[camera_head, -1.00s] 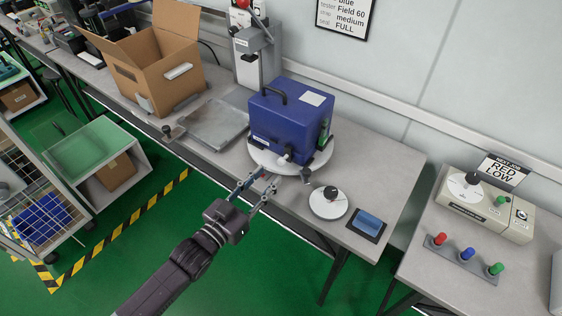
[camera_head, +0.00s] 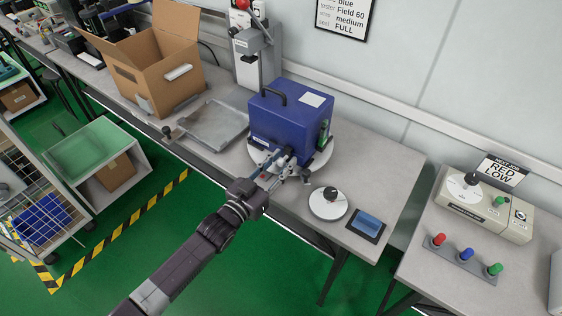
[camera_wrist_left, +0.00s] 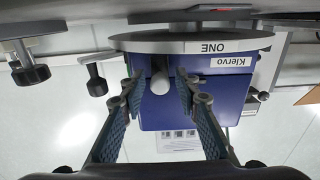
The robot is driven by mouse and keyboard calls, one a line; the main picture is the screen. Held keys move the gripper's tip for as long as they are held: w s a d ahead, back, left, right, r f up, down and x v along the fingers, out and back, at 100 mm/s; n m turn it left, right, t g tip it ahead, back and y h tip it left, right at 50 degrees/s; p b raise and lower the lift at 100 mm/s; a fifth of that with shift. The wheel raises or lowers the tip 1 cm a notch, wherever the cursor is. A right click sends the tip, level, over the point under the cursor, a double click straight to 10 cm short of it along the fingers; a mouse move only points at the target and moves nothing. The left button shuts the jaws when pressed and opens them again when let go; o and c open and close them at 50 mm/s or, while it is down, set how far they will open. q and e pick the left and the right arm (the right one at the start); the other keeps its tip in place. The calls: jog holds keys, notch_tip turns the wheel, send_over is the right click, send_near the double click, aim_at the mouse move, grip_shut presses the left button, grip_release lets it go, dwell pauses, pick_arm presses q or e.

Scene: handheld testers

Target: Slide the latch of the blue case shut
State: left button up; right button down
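The blue case (camera_head: 278,122) stands on a round white turntable (camera_head: 322,160) on the bench, its dark handle on top. In the left wrist view the blue case (camera_wrist_left: 220,95) appears upside down with a "Kiervo" label. A pale latch knob (camera_wrist_left: 161,80) sticks out from its front. My left gripper (camera_head: 280,168) is at the case's lower front. In the left wrist view its fingers (camera_wrist_left: 160,88) are open, one on each side of the knob, with gaps visible. In the head view the gripper hides the knob. My right gripper is not in view.
A round white dial with a black knob (camera_head: 331,194) and a small blue-screened device (camera_head: 368,223) lie to the right. A grey tray (camera_head: 214,126), an open cardboard box (camera_head: 155,65) and a lever press (camera_head: 255,50) stand to the left and behind.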

pick_arm(q)
grip_shut()
jog(key=w+a, duration=0.1)
jog(key=w+a+b, duration=0.1)
jog(key=a, duration=0.1)
jog(key=w+a, duration=0.1)
jog(key=a, duration=0.1)
jog(key=shift+w, duration=0.25)
jog(key=shift+o, duration=1.2)
grip_release()
jog(key=v, duration=1.2)
